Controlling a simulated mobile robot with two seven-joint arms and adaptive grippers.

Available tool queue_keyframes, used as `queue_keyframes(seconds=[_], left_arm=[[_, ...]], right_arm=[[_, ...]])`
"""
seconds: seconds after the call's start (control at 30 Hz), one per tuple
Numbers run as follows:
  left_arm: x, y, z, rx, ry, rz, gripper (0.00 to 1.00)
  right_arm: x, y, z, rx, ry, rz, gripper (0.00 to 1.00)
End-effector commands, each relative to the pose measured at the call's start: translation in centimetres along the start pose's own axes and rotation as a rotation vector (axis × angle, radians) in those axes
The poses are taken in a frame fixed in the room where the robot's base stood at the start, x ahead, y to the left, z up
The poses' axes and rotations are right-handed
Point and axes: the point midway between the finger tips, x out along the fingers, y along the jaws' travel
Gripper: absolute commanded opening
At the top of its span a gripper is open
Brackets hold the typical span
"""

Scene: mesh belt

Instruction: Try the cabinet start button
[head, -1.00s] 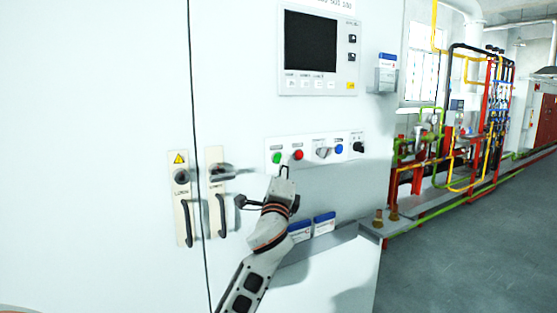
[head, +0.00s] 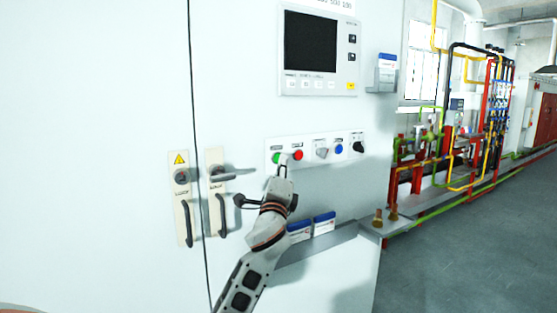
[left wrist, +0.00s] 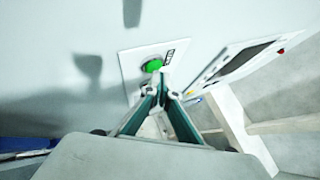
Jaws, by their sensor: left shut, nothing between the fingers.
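The cabinet (head: 330,120) is a large white door front with a strip of controls. The green button (head: 276,158) sits at the left end of the strip. It also shows in the left wrist view (left wrist: 153,65), just beyond the fingertips. A red button (head: 298,155) is right of it. My left gripper (head: 284,160) is shut and empty, its tips in front of the strip, between and slightly below the two buttons in the head view. In the left wrist view its tips (left wrist: 164,78) overlap the green button's lower edge; contact cannot be told. My right gripper is not in view.
A grey knob (head: 322,153), a blue button (head: 339,149) and a black switch (head: 358,147) continue the strip. A screen panel (head: 319,52) is above. Two door handles (head: 206,210) stand at left. A ledge with blue-white boxes (head: 312,228) lies below.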

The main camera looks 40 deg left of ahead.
Motion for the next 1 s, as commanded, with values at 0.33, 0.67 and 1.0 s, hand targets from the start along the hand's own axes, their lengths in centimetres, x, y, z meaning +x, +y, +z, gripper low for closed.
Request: queue_keyframes(seconds=[0.33, 0.67, 1.0], left_arm=[[0.28, 0.17, 0.22, 0.001, -0.001, 0.0, 0.0], [0.55, 0.37, 0.43, 0.001, -0.001, 0.0, 0.0], [0.7, 0.47, 0.58, 0.001, -0.002, 0.0, 0.0]], right_arm=[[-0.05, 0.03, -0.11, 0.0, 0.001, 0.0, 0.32], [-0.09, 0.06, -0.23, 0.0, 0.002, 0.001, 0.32], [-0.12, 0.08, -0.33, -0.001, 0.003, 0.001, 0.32]])
